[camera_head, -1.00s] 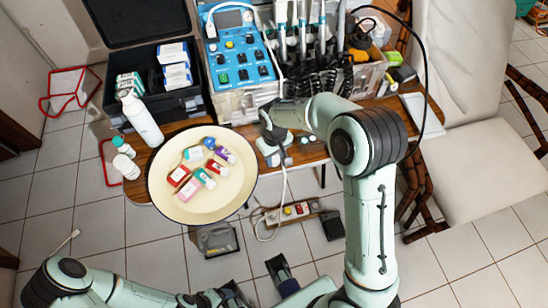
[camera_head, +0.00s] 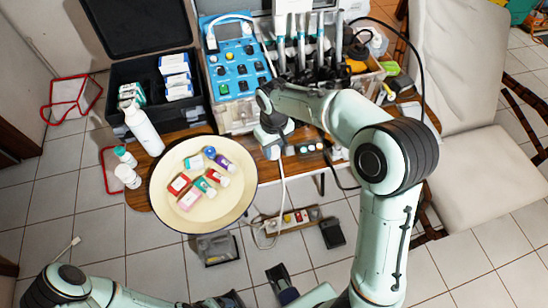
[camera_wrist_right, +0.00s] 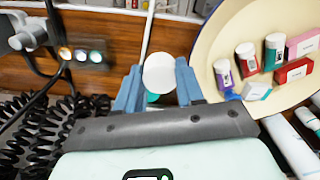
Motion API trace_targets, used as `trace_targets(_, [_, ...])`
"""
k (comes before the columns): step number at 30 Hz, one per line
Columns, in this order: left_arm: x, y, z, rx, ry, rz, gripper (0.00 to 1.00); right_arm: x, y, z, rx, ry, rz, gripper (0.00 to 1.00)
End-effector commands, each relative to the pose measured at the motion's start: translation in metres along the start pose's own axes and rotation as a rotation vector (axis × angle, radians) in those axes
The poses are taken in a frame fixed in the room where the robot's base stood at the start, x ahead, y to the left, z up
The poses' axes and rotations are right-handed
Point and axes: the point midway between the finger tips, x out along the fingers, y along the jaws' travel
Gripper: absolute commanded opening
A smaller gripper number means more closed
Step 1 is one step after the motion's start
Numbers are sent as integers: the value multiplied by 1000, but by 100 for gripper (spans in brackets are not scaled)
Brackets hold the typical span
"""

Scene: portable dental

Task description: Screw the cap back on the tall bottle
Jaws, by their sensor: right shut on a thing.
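The tall white bottle (camera_head: 145,132) stands at the left of the wooden table, between the open black case and the round tray. Its top end is small in the head view, and I cannot make out its thread. My right gripper (camera_head: 272,150) points down over the table, right of the tray and apart from the bottle. In the right wrist view its two blue-grey fingers (camera_wrist_right: 158,85) are shut on a round white cap (camera_wrist_right: 159,72); a bit of teal shows just below it.
The cream round tray (camera_head: 228,211) holds several small bottles and boxes. Two small white bottles (camera_head: 127,176) stand left of it. The black case (camera_head: 195,112), a blue control unit (camera_head: 238,62) and hanging black coiled hoses crowd the back. A cable hangs down near my right gripper.

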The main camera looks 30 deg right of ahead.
Motion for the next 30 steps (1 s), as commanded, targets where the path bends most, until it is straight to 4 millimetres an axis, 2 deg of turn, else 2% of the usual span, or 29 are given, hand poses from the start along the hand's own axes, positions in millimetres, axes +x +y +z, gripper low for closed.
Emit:
trace_targets(1, [-3, 1, 1, -1, -3, -1, 78, -19, 0, -1, 0, 8, -1, 5])
trace_targets(6, [-9, 3, 2, 0, -3, -1, 78, -61, 0, -1, 0, 5, 0, 5])
trace_targets(12, [-14, 4, 1, 0, -2, 0, 78, -90, 0, -1, -1, 3, 1, 5])
trace_targets(18, [-15, 5, 1, 0, -2, 0, 78, -99, 0, 0, -1, 0, 1, 5])
trace_targets(30, [-15, 5, 1, 1, -2, 0, 78, -97, -1, -1, -1, -1, 1, 5])
